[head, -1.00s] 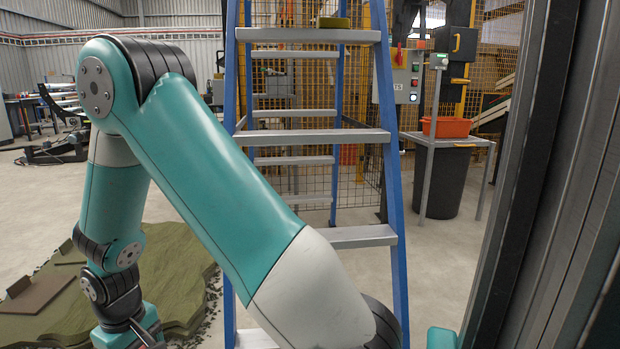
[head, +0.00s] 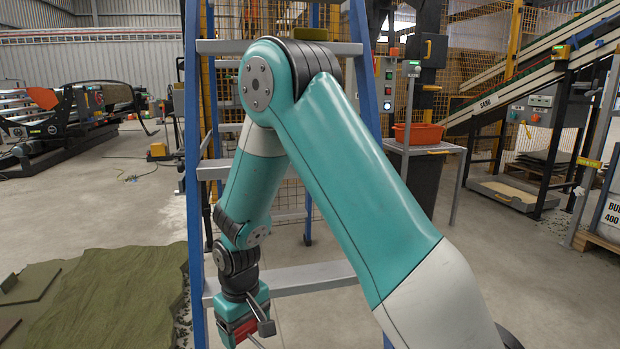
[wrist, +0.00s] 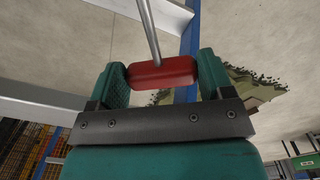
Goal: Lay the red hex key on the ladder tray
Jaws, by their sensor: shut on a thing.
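The red hex key is a red handle (wrist: 165,73) with a thin grey metal rod (wrist: 148,28). My gripper (wrist: 163,76) is shut on the handle, one teal finger at each end, in the wrist view. In the head view my gripper (head: 250,327) is low in front of the blue ladder (head: 194,160), with the red handle (head: 242,330) and grey rod showing at it. My arm covers part of the ladder. Its grey steps show, one (head: 300,279) near my gripper and one (head: 225,47) near the top. I cannot make out a separate tray; the ladder's top is cut off.
A green turf pile (head: 110,295) lies on the floor at the lower left. Behind the ladder to the right stand a table with an orange bin (head: 418,133) and a yellow mesh fence. A conveyor (head: 545,55) is at the right. The floor left of the ladder is largely open.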

